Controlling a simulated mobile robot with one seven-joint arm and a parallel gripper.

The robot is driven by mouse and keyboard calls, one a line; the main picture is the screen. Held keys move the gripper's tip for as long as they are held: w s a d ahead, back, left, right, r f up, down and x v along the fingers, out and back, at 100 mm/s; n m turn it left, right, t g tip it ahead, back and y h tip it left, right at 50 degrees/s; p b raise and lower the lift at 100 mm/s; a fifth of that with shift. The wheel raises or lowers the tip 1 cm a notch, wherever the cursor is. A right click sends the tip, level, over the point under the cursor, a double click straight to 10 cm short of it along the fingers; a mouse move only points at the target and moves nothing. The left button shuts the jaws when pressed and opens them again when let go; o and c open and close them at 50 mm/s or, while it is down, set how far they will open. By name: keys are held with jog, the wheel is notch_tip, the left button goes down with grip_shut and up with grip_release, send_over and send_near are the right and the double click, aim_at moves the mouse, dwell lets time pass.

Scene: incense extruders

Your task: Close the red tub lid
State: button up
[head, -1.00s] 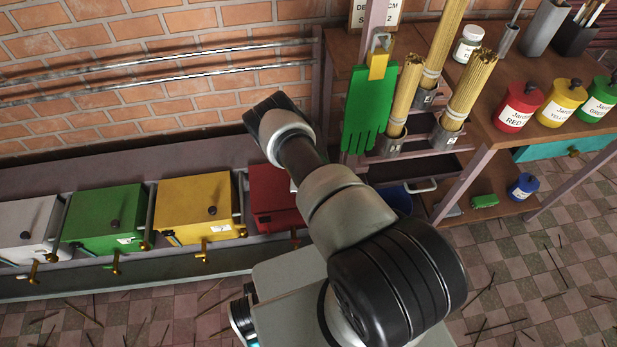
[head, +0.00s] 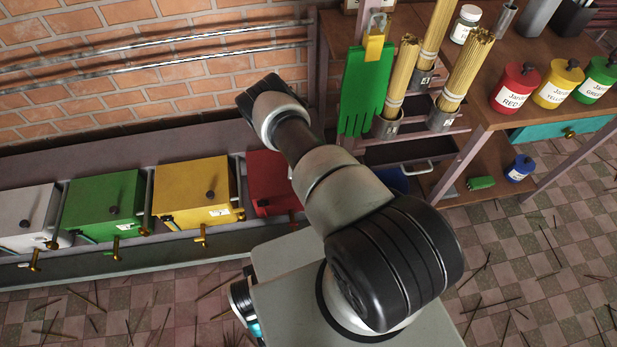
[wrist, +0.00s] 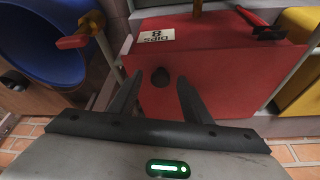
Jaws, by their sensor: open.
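The red tub (head: 268,178) stands at the right end of the row of coloured tubs in the head view, partly hidden behind my arm. In the wrist view, the red tub (wrist: 225,65) fills the middle, with a white label (wrist: 155,40) and a dark round knob (wrist: 160,76) on its red lid surface. My gripper (wrist: 158,90) is open and empty, its two fingers pointing at the red surface with the knob between them in the picture. I cannot tell whether the fingers touch it. My gripper is hidden in the head view. The lid looks roughly flat; any gap is hidden.
A yellow tub (head: 193,190) is left of the red one, then green (head: 105,205) and white tubs (head: 28,215). A blue round container (wrist: 45,45) is beside the red tub in the wrist view. A shelf with jars stands right. Sticks litter the floor.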

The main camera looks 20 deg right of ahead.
jog(key=p+v, duration=0.4)
jog(key=v, duration=1.3)
jog(key=shift+r, duration=0.1)
jog(key=w+a+r, duration=0.2)
jog(key=r, duration=1)
jog(key=w+a+r+n+y, duration=0.1)
jog(key=w+r, duration=0.1)
jog(key=r, duration=1)
jog(key=w+a+r, duration=0.2)
jog(key=r, duration=1)
jog(key=s+a+r+n+t+y, duration=0.1)
jog(key=s+r, duration=0.3)
jog(key=r, duration=0.3)
jog(key=s+r+n, duration=0.1)
jog(key=s+r, duration=0.4)
jog(key=r, duration=0.3)
jog(key=s+r+n, duration=0.1)
jog(key=s+r, duration=0.3)
jog(key=s, duration=0.3)
jog(key=s+r+n, duration=0.1)
jog(key=s+r, duration=0.2)
jog(key=s, duration=0.5)
notch_tip(320, 180, up, 16)
jog(key=p, duration=1.6)
jog(key=shift+w+a+t, duration=0.3)
jog(key=shift+a, duration=0.15)
